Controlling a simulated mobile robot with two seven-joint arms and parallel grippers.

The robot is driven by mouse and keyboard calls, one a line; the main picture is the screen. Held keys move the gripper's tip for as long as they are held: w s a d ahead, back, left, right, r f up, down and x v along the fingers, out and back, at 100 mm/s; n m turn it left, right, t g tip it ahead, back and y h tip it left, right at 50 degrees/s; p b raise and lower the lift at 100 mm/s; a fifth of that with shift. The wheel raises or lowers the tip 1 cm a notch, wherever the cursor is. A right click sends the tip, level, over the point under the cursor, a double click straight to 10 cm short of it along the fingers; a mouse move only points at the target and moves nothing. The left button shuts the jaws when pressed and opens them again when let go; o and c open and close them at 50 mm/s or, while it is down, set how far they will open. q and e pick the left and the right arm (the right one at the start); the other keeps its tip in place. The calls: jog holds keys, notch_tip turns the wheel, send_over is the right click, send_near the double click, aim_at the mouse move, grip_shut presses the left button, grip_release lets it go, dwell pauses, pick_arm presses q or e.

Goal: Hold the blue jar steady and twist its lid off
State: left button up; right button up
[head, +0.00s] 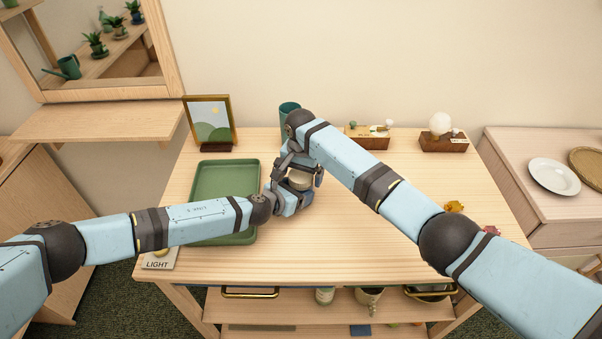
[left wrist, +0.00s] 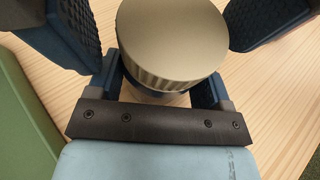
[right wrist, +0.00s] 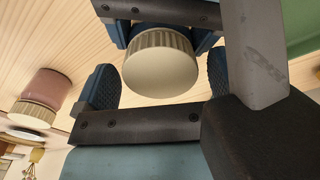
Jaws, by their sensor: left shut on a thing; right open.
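The blue jar (right wrist: 150,27) stands on the table, mostly hidden by my grippers and its lid. Its cream ribbed lid (left wrist: 172,40) sits on top of it; the lid also shows in the head view (head: 300,181) and the right wrist view (right wrist: 160,68). My left gripper (head: 287,199) is shut on the jar's body, below the lid. My right gripper (head: 305,172) is open, with one finger on either side of the lid. Gaps show between those fingers and the lid in the right wrist view.
A green tray (head: 226,170) lies left of the jar, partly under my left arm. A pink jar (right wrist: 47,88) shows in the right wrist view. The front middle tabletop is clear.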

jog(key=shift+r, duration=2.25)
pick_arm(q)
jog(key=o, duration=1.7)
jog(key=shift+o, duration=0.2)
